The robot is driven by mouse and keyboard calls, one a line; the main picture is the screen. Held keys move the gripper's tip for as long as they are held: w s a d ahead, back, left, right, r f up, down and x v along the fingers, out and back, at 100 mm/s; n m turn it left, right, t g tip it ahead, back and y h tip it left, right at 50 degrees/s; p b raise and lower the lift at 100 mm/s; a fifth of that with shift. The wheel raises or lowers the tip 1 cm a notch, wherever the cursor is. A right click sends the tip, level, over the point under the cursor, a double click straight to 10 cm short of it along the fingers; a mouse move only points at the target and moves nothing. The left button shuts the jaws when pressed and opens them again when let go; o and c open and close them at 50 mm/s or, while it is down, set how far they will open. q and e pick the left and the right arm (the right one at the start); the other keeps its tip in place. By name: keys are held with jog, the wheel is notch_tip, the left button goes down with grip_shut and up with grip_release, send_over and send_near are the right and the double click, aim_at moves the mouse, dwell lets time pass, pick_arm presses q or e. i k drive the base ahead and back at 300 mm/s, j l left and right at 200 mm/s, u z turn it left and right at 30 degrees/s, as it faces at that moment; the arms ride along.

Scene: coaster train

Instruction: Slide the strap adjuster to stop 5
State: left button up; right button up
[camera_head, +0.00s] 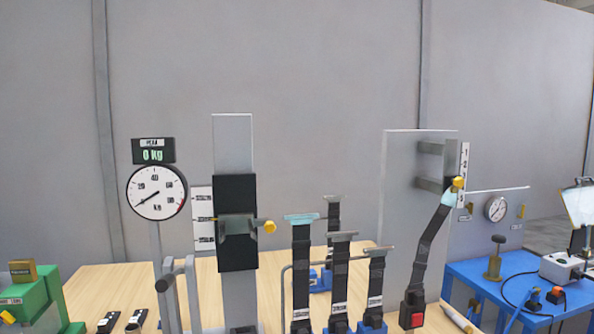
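The strap adjuster, with a yellow knob (458,183), sits on the upright grey panel (400,200) at the right of the table. A white numbered scale (464,165) runs beside it. Its upper marks seem to read 1, 2 and 3, and the knob is near or just below the third. The lower marks are too small to read. A dark strap (430,245) hangs from the adjuster, slanting down left to a black buckle with a red button (412,310). Neither of my grippers is in view.
On the wooden table (90,285) stand a round dial gauge (156,192), a black carriage with a yellow knob (237,195) on a grey post, and several strap stands (340,280). A blue bench (500,280) is at right, green blocks (40,300) at left.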

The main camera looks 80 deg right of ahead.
aim_at(458, 181)
jog(key=z, duration=3.65)
